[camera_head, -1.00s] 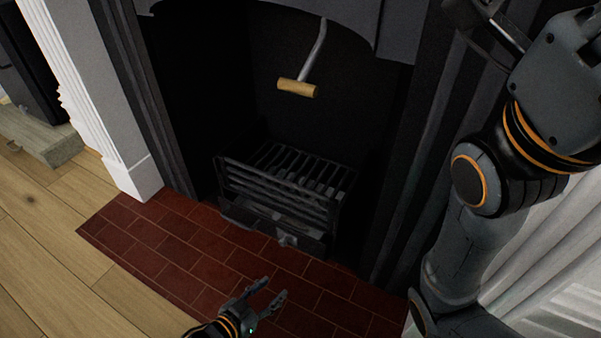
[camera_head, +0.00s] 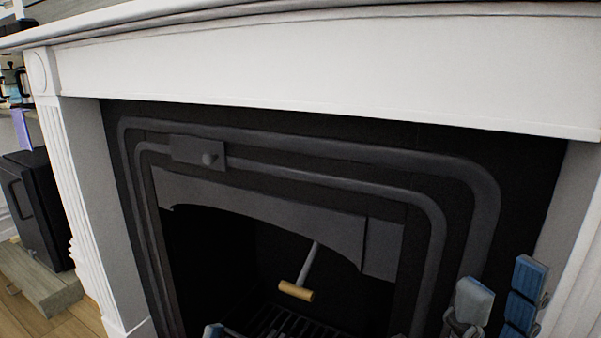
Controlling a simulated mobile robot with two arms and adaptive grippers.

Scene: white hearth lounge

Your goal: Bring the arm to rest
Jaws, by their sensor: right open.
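My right gripper (camera_head: 497,302) is at the lower right, in front of the right side of the black fireplace surround. Its two blue-padded fingers are apart, with nothing visible between them. The rest of the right arm is below the picture. A small blue-and-grey tip at the bottom edge looks like part of my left gripper (camera_head: 213,331); the rest is cut off, so its opening cannot be told.
A white mantel (camera_head: 330,60) spans the top, above the black fireplace surround (camera_head: 440,175). A metal rod with a wooden handle (camera_head: 296,291) hangs in the firebox above a grate (camera_head: 285,324). A black cabinet (camera_head: 38,207) stands at the left.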

